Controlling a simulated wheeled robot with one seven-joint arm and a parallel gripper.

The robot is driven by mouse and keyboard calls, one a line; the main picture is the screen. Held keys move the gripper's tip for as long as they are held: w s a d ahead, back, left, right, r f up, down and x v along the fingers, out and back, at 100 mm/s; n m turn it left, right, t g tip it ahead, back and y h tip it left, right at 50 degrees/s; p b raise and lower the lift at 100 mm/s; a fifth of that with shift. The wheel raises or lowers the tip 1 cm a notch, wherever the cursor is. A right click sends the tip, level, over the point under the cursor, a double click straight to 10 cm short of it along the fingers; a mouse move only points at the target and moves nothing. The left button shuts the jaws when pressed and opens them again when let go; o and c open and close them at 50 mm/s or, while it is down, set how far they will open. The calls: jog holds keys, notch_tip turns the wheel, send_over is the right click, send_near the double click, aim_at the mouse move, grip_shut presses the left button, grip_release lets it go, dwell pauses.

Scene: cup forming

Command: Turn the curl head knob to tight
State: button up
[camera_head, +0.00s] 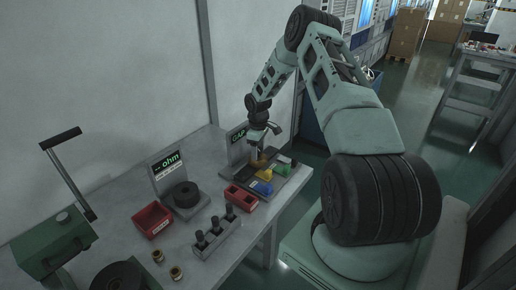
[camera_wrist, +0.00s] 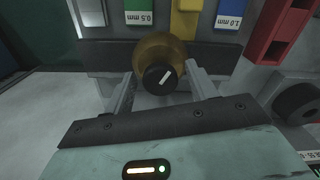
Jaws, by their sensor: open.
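The knob (camera_wrist: 159,79) is a black round cap with a white pointer line, on the front of a brass-brown cylinder (camera_wrist: 160,47). In the wrist view the pointer slants toward the upper right. My gripper (camera_wrist: 160,72) is open, with one finger on each side of the knob and cylinder. Small gaps seem to show between fingers and knob; I cannot tell whether either touches. In the head view my gripper (camera_head: 260,146) is over the station at the far end of the bench, and the brown cylinder (camera_head: 258,161) shows just below it. No "tight" mark is readable.
Green (camera_wrist: 140,12), yellow (camera_wrist: 186,20) and blue (camera_wrist: 229,14) labelled blocks stand behind the knob. A red bin (camera_wrist: 283,28) is to the right. On the bench (camera_head: 222,262) are another red bin (camera_head: 152,219), a black dial (camera_head: 186,194) and several dark pegs.

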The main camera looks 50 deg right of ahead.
jog(key=shift+f, duration=0.1)
jog(key=c, duration=1)
